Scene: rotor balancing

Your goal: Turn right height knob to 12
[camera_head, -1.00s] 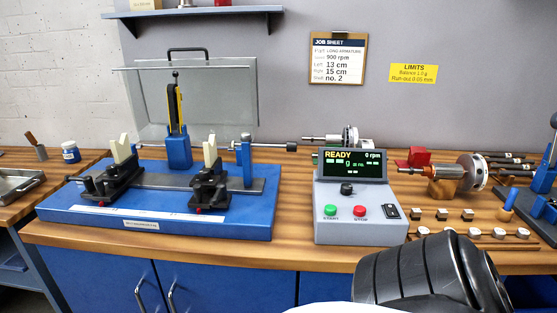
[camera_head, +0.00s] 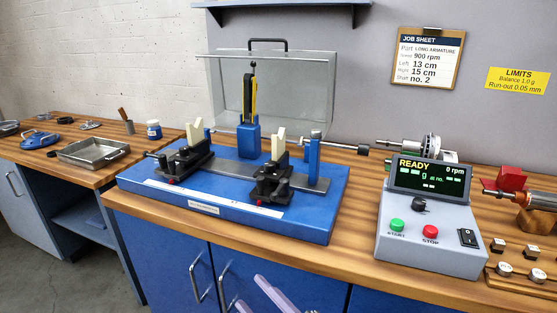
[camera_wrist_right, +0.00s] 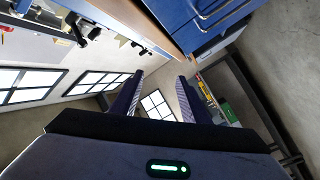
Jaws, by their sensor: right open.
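The blue balancing machine (camera_head: 300,222) stands on the bench with two black supports carrying cream V-blocks. The right support (camera_head: 272,184) has a small red knob (camera_head: 258,203) low at its front. I cannot tell which part is its height knob, and its setting is too small to read. The left support (camera_head: 184,160) stands apart on the same rail. My right gripper (camera_head: 248,290) shows as two pale fingers at the bottom edge, in front of the blue cabinet and below the machine. In the right wrist view the gripper (camera_wrist_right: 160,88) is open and empty. My left gripper is out of view.
A control box (camera_head: 430,230) reading READY, 0 rpm stands right of the machine. The job sheet (camera_head: 427,57) lists left 13 cm, right 15 cm. A clear guard (camera_head: 310,85) stands behind the machine. A metal tray (camera_head: 92,152) lies on the left bench.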

